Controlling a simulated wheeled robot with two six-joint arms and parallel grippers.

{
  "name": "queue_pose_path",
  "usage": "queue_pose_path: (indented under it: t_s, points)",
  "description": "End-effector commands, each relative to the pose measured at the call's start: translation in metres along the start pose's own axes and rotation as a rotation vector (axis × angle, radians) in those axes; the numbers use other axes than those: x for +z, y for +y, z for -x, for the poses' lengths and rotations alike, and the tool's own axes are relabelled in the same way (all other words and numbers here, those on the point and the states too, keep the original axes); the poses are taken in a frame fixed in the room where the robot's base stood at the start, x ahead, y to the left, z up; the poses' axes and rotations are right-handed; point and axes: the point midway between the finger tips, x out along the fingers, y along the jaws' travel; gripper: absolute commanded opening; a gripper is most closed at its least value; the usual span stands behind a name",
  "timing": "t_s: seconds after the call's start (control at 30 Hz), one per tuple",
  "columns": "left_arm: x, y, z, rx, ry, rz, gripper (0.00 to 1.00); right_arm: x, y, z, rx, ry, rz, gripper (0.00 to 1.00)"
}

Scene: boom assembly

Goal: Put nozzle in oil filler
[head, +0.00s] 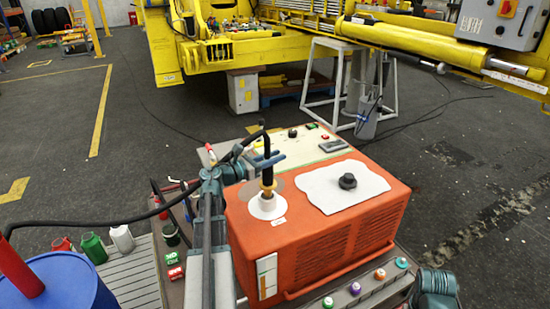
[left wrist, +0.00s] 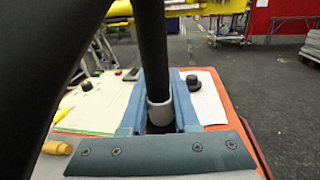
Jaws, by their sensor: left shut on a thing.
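The nozzle (head: 267,174) is black with a brass-coloured lower part and stands about upright. My left gripper (head: 265,160) is shut on it, with blue fingers on both sides. In the left wrist view, the black nozzle (left wrist: 153,50) with a grey collar runs down between the fingers of my left gripper (left wrist: 158,105).
A black cap (head: 347,181) lies on a white cloth (head: 325,195) right of the filler. A black hose (head: 110,222) runs from the left near a blue barrel (head: 62,282). Bottles (head: 94,248) stand at left. Coloured caps (head: 380,274) line the front right edge.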

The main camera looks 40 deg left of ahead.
Motion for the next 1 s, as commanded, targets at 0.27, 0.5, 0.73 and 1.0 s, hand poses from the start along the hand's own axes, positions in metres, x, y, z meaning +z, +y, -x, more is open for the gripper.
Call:
queue_pose_path:
  t_s: [0.27,0.5,0.73,1.0]
  points:
    - [-0.009,0.0,0.0,0.0,-0.001,0.0,0.0,-0.001,-0.001,-0.009,0.0,0.0,0.0,0.5]
    - [-0.008,0.0,0.0,0.0,0.0,0.0,0.54,-0.001,-0.001,-0.008,0.0,0.0,0.0,0.5]
    - [-0.008,0.0,0.0,0.0,0.0,0.0,0.59,-0.001,-0.001,-0.008,0.0,0.0,0.0,0.5]
    - [0.009,0.0,0.0,0.0,0.0,0.0,0.59,0.001,0.001,0.009,0.0,0.0,0.0,0.5]
